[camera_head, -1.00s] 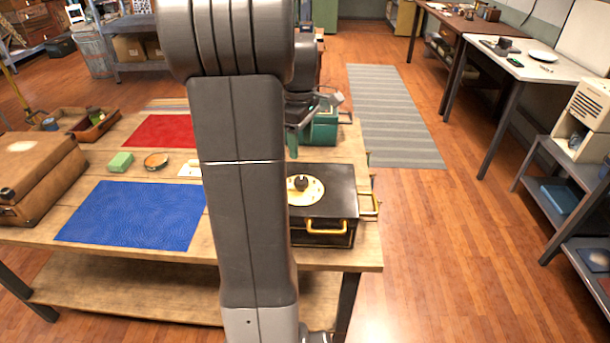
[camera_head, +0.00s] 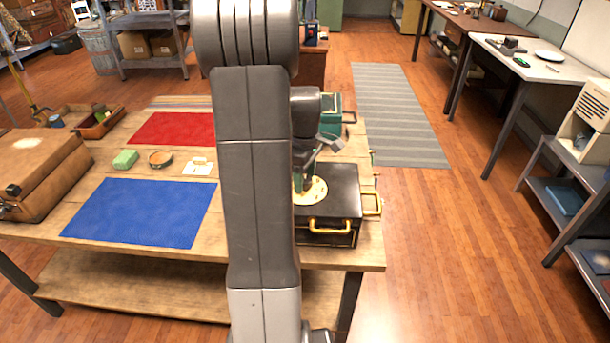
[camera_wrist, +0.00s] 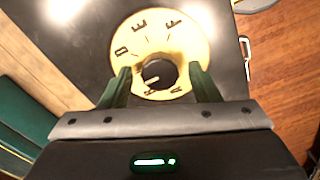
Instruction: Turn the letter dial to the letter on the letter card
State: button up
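The black box (camera_head: 340,208) with gold handles stands at the right end of the wooden table. On its top is the round cream letter dial (camera_head: 318,190), also in the wrist view (camera_wrist: 140,42), where D, E and F read along its upper part; letters near the bottom are partly hidden. The dark knob (camera_wrist: 158,74) sits at the dial's centre with a pale mark on its lower left. My gripper (camera_wrist: 160,72) has its green fingers on either side of the knob, with gaps visible. The letter card (camera_head: 198,167) lies left of my arm; its letter is too small to read.
A blue mat (camera_head: 140,212), a red mat (camera_head: 172,129), a green block (camera_head: 125,160) and a round tin (camera_head: 160,159) lie on the table. A brown case (camera_head: 38,165) stands at left. A green box (camera_head: 330,115) is behind the black box.

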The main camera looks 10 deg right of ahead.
jog(key=c, duration=0.9)
jog(key=shift+o, duration=0.2)
jog(key=shift+m, duration=0.3)
jog(key=m, duration=0.3)
jog(key=shift+m, duration=0.4)
jog(key=m, duration=0.8)
jog(key=shift+m, duration=0.4)
jog(key=m, duration=0.4)
jog(key=shift+m, duration=0.4)
